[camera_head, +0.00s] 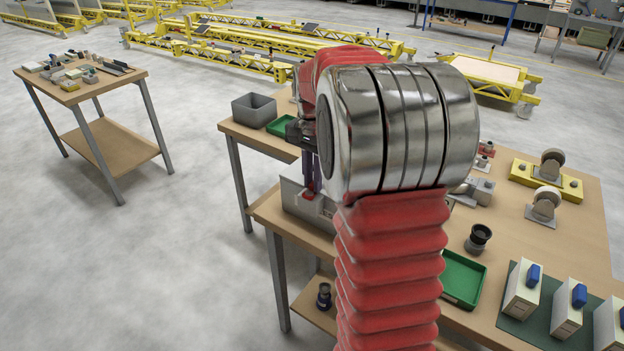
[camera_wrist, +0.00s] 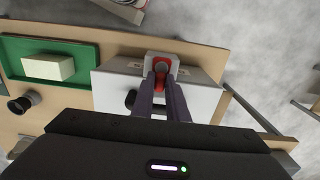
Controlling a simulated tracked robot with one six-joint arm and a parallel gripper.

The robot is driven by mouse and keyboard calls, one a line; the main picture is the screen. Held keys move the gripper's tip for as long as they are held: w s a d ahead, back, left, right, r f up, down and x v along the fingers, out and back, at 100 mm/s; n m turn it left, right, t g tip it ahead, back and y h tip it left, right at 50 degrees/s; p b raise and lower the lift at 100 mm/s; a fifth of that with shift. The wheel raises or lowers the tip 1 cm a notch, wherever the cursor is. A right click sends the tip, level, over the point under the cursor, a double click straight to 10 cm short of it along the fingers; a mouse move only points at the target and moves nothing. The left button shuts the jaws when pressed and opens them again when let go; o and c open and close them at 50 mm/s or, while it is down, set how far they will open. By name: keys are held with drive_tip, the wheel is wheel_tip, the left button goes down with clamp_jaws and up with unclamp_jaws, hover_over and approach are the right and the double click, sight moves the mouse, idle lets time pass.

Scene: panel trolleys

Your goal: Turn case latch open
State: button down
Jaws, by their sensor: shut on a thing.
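A pale grey case (camera_wrist: 112,92) sits near the table edge in the wrist view; it also shows in the head view (camera_head: 292,198), partly behind my arm. Its latch (camera_wrist: 161,66) is a red part on a light plate at the case's edge. My gripper (camera_wrist: 163,86) reaches over the case, with its two dark fingers close together and shut on the red latch. The fingertips partly cover the latch, so its exact angle is hard to tell. In the head view my gripper (camera_head: 311,178) points down at the case, and the latch cannot be made out.
A green tray (camera_wrist: 88,50) with a cream block (camera_wrist: 48,67) lies beside the case, near a black round knob (camera_wrist: 24,102). A grey bin (camera_head: 254,109) stands behind on the adjoining table. White boxes with blue tops (camera_head: 568,308) stand at right.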

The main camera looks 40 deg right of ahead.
drive_tip(key=shift+d, duration=0.15)
drive_tip(key=shift+n, duration=0.4)
drive_tip(key=shift+w+n, duration=0.1)
drive_tip(key=shift+n, duration=0.5)
drive_tip(key=n, duration=0.5)
drive_tip(key=shift+w+a, duration=0.2)
drive_tip(key=shift+w, duration=0.15)
drive_tip(key=n, duration=0.4)
drive_tip(key=shift+w+a, duration=0.2)
drive_tip(key=shift+a, duration=0.15)
drive_tip(key=shift+a+n, duration=0.2)
drive_tip(key=shift+n, duration=0.8)
drive_tip(key=shift+a+n, duration=0.15)
drive_tip(key=shift+n, duration=0.85)
drive_tip(key=shift+r, duration=0.1)
drive_tip(key=c, duration=1.7)
unclamp_jaws()
drive_tip(key=shift+a, duration=0.1)
drive_tip(key=shift+c, duration=0.2)
